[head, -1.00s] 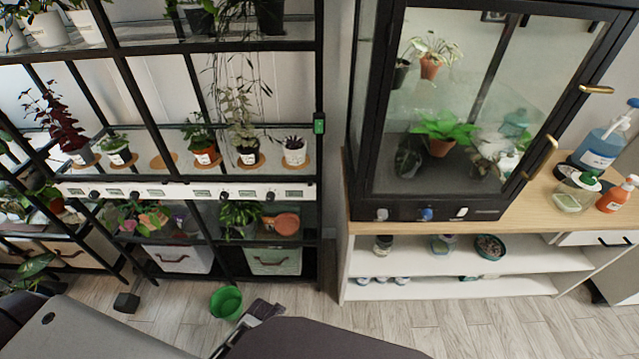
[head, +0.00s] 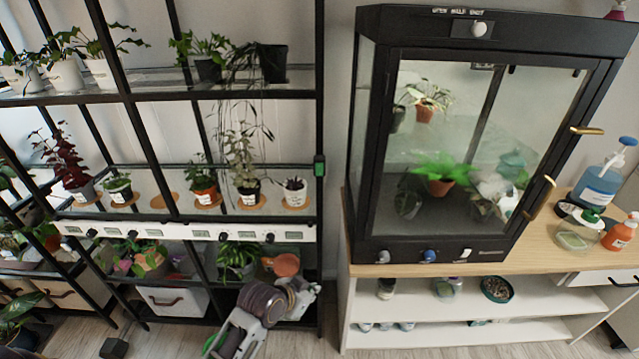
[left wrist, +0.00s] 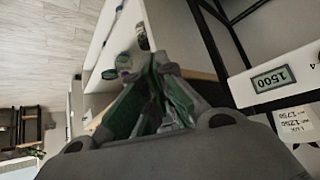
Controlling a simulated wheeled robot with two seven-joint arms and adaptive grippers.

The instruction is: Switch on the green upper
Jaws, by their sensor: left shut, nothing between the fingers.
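A small green-faced box (head: 319,168) with a black top is fixed to the right upright of the black plant rack; whether it is lit or which way it is set is too small to tell. My left gripper (head: 312,289) is below it, in front of the rack's lower right corner, clear of the box. In the left wrist view its fingers (left wrist: 153,98) are shut, with green patches on or behind them and nothing held.
A black-framed glass cabinet (head: 360,150) stands on a wood-topped unit (head: 545,235) at the right. Potted plants fill the rack shelves. A bin (head: 172,300) is low on the rack. A narrow gap separates rack and unit.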

